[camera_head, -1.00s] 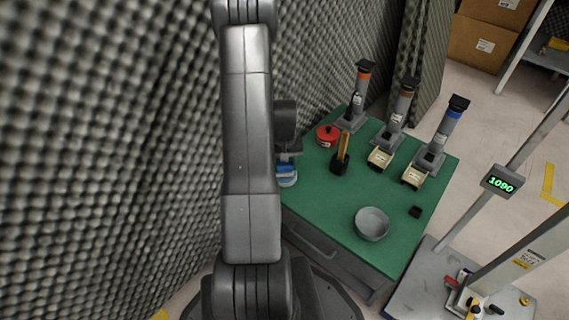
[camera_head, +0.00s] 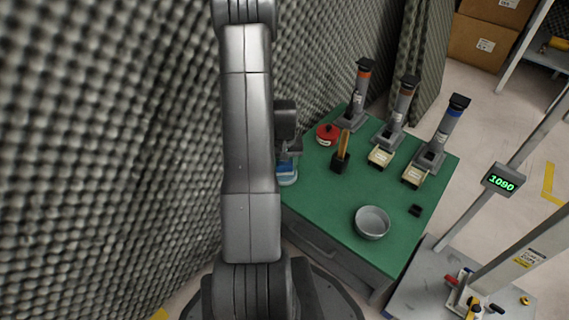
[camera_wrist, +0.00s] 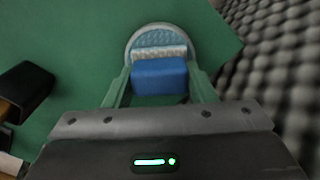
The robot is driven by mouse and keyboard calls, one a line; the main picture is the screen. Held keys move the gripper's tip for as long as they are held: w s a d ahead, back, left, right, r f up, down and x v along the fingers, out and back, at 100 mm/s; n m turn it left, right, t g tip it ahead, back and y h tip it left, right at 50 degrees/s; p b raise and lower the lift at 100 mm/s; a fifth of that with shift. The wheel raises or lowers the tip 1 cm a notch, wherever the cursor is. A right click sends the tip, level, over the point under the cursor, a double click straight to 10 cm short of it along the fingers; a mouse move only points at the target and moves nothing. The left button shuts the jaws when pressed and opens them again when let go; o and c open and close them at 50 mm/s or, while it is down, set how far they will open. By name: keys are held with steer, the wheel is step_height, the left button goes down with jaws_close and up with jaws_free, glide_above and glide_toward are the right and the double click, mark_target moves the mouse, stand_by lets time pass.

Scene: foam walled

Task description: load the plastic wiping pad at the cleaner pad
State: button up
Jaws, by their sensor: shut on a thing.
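In the wrist view, my gripper (camera_wrist: 158,88) is shut on a blue block (camera_wrist: 160,77), which I take for the plastic wiping pad. A whitish textured strip runs along the block's far side. A round, pale-rimmed pad with a light-blue textured face (camera_wrist: 160,38), seemingly the cleaner pad, lies just beyond and below it. I cannot tell whether the block touches it. In the head view, the blue block (camera_head: 285,167) and the round pad (camera_head: 287,180) show at the green table's left edge, partly hidden by my arm.
The green table (camera_head: 325,215) also holds a red tin (camera_head: 327,135), a black cup (camera_head: 339,164) with an orange-brown stick, a grey bowl (camera_head: 372,223), cream boxes and tall dispensers. A foam wall (camera_head: 110,150) stands close on the left.

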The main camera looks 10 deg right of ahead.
mark_target(284, 163)
stand_by(0.5)
steer(key=shift+r+p, duration=2.45)
steer(key=shift+r, duration=1)
